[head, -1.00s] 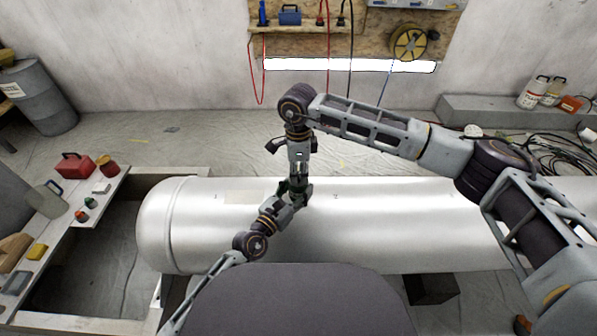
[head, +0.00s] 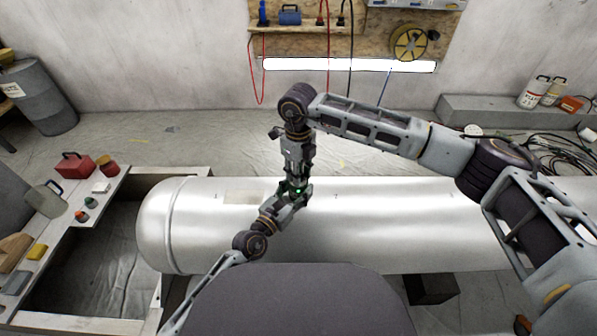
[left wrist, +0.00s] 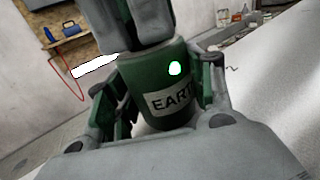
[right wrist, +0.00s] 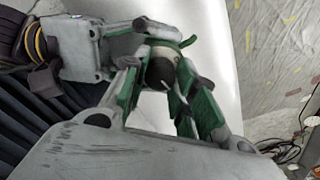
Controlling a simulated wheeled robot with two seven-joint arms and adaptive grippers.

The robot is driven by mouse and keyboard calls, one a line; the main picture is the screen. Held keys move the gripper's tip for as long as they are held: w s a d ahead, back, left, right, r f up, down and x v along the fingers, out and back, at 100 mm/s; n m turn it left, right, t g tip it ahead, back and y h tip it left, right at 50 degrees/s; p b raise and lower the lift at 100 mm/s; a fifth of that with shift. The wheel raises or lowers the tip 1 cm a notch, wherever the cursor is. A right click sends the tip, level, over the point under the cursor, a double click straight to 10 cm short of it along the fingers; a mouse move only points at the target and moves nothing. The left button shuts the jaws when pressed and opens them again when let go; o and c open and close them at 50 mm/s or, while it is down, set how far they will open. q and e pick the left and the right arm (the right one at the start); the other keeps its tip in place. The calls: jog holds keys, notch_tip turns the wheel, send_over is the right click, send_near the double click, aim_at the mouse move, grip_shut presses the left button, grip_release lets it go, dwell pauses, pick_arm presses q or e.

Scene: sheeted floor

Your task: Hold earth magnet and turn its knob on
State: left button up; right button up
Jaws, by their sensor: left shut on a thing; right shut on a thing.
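The earth magnet (left wrist: 140,82) is a green cylinder with a light label reading "EAR..." and a glowing light on its side. In the head view the magnet (head: 298,191) is small, upright on the white tank (head: 400,215) and largely hidden by the grippers. My left gripper (head: 297,198) is shut on the magnet's body, one finger on each side. My right gripper (head: 294,181) comes from above and is shut on the knob; its fingers close around the dark knob (right wrist: 161,73) in the right wrist view.
The long white tank lies across the middle, its rounded end at left. A bench at left holds a red box (head: 77,165), a jug (head: 46,200) and small items. A barrel (head: 38,95) stands at the back left. Cables (head: 560,155) lie on the floor at right.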

jog(key=shift+m, duration=1.2)
jog(key=o, duration=1.1)
jog(key=shift+c, duration=0.2)
jog(key=shift+r, duration=0.15)
notch_tip(320, 180, up, 12)
jog(key=shift+w, duration=0.1)
